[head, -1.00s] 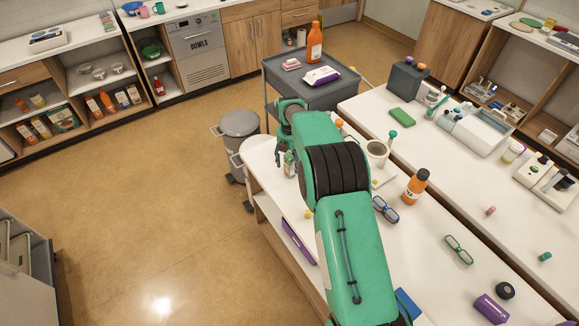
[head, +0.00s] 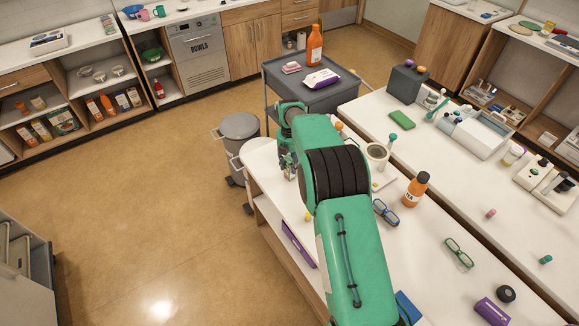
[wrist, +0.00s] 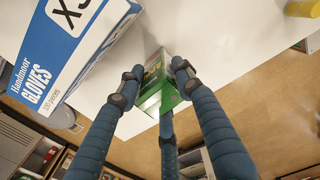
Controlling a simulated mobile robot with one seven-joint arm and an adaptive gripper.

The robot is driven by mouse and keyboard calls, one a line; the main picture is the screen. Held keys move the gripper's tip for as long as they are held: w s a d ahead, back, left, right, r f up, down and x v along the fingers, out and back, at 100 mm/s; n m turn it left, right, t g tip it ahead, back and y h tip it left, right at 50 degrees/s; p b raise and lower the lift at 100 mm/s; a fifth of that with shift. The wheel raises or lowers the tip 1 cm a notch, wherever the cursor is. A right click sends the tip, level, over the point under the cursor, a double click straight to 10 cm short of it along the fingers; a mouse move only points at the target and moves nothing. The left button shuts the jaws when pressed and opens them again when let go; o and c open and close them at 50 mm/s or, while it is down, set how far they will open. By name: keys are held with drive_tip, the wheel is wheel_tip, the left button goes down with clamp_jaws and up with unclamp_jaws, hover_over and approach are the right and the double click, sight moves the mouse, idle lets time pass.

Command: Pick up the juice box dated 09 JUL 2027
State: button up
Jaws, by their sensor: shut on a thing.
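A green juice box (wrist: 158,90) is between the blue fingers of my gripper (wrist: 155,92) in the wrist view. The fingers are shut on it from several sides. Its date cannot be read. In the head view my gripper (head: 287,162) is at the far left end of the white counter (head: 350,228), partly behind my own arm. The box is mostly hidden there. I cannot tell whether it touches the counter.
A blue and white glove box (wrist: 60,45) is close left of the fingers in the wrist view, and a yellow object (wrist: 302,8) is at upper right. In the head view an orange bottle (head: 416,190), blue glasses (head: 385,212) and a white mug (head: 376,156) stand right of my arm.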

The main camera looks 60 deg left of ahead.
sight(289, 159)
drive_tip(key=shift+r, duration=0.15)
drive_tip(key=shift+r, duration=1.7)
drive_tip(key=s+d, duration=0.3)
drive_tip(key=d, duration=0.4)
drive_tip(key=s+d+r, duration=0.1)
drive_tip(key=s+d, duration=0.3)
drive_tip(key=d, duration=0.3)
drive_tip(key=shift+d+r, duration=0.15)
drive_tip(key=shift+d, duration=0.05)
